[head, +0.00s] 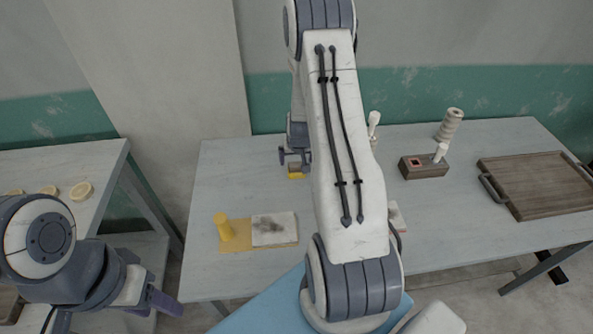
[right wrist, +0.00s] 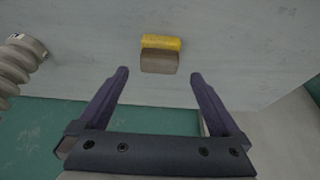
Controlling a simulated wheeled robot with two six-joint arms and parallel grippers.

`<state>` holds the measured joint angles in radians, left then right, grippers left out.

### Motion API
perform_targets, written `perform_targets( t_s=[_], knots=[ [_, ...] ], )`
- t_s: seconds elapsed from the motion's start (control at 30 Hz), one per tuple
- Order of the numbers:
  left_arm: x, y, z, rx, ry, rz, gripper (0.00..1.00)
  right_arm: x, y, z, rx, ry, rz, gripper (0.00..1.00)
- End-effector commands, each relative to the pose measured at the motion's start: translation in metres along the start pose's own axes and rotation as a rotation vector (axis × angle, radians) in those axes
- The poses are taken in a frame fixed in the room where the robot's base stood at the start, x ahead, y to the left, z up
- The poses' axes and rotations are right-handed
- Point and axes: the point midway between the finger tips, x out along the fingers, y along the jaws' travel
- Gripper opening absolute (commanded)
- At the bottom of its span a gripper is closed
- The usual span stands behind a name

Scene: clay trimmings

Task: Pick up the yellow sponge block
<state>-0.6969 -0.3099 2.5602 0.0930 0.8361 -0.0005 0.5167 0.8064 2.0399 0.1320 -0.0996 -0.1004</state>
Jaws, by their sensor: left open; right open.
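The yellow sponge block (head: 295,176) lies on the grey table near its back left, with a brown-grey part joined to its yellow part. The right wrist view shows the block (right wrist: 161,42) just beyond my fingertips, roughly centred between them. My right gripper (right wrist: 158,75) is open and empty, with both fingers apart from the block. In the head view my right gripper (head: 294,156) is beside and above the block, partly hiding it. My left gripper (head: 165,303) is low at the left, away from the block and open; its fingers show only partly.
A brown holder (head: 424,166), a ribbed stack (head: 450,124) and a wooden tray (head: 540,184) are at the right. My right arm hides the middle.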

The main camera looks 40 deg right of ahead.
Motion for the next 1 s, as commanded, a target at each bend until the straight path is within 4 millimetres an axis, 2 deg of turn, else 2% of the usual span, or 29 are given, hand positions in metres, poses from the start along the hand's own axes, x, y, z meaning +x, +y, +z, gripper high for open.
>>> perform_targets(
  t_s=[0.17,0.4,0.53,0.73,0.77,0.8,0.97,1.0],
  knots=[
    [-0.006,0.001,-0.001,0.000,0.000,0.000,0.50,0.014,0.001,0.002,-0.001,-0.005,0.000,1.00],
    [-0.016,0.001,-0.001,-0.001,0.001,0.000,0.50,0.045,0.002,0.002,-0.001,-0.003,0.000,1.00],
    [-0.017,0.001,-0.001,-0.001,0.000,0.000,0.50,0.052,0.002,0.002,-0.001,-0.001,0.000,1.00],
    [-0.016,0.001,-0.001,-0.001,0.000,0.000,0.50,0.053,0.002,0.002,0.000,-0.001,0.000,1.00],
    [-0.016,0.001,-0.001,-0.001,0.000,0.000,0.50,0.053,0.002,0.002,0.000,-0.001,0.000,0.96],
    [-0.016,0.001,-0.001,-0.001,0.000,0.000,0.50,0.053,0.002,0.002,0.000,-0.001,0.000,0.81],
    [-0.016,0.001,-0.001,-0.001,0.000,0.000,0.50,0.053,0.002,0.002,0.000,-0.001,0.000,0.20],
    [-0.016,0.001,-0.001,-0.001,0.000,0.000,0.50,0.053,0.002,0.002,0.000,-0.001,0.000,0.18]
  ],
)
